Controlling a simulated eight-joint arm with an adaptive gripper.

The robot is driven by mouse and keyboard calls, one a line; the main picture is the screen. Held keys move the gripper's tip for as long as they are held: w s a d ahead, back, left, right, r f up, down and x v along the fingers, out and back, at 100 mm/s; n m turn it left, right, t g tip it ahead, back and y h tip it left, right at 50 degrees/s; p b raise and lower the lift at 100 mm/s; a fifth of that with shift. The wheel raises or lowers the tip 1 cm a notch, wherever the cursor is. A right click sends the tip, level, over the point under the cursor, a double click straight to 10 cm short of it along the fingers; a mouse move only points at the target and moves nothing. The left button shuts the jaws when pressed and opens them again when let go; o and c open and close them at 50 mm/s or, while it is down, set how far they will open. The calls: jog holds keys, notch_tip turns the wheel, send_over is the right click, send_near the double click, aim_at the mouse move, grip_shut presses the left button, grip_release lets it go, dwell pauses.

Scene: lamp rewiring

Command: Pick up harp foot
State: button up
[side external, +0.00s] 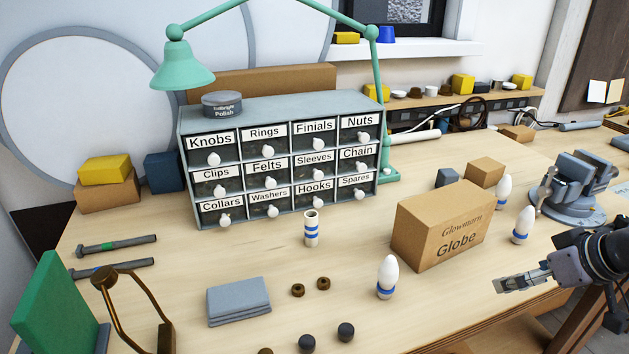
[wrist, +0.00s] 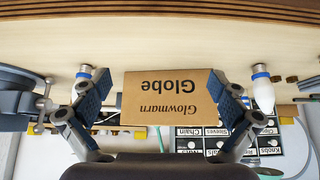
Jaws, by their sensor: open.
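A bronze harp-shaped loop (side external: 120,310) stands at the lower left of the side view, its lower end cut off by the frame. Two small brown ring-like pieces (side external: 311,287) lie on the table at the front middle. I cannot tell which part is the harp foot; no piece is labelled so.
The Globe box (side external: 440,228) stands between white bulbs (side external: 387,277). A labelled drawer cabinet (side external: 285,160) is behind, and a vise (side external: 570,190) at the right.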

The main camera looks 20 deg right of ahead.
jog(key=w+a+r+n+g+y, duration=0.1)
jog(key=w+a+r+n, duration=0.3)
jog(key=a, duration=0.5)
jog(key=w+a+r+n+g+y, duration=0.1)
jog(key=w+a+r+n, duration=0.1)
jog(key=w+a+r, duration=0.35)
jog(key=w+a+r+n+g+y, duration=0.15)
jog(key=w+a+n, duration=0.35)
jog(key=a, duration=0.6)
jog(key=n+g, duration=0.4)
jog(key=n, duration=0.3)
send_near(165, 344)
jog(key=f, duration=0.1)
jog(key=a+f+y, duration=0.1)
jog(key=shift+f, duration=0.25)
jog(key=shift+d+x, duration=0.2)
jog(key=shift+x, duration=1.35)
jog(key=shift+d+x, duration=0.2)
jog(key=shift+x, duration=1.4)
jog(key=shift+f, duration=0.1)
jog(key=c, duration=1.6)
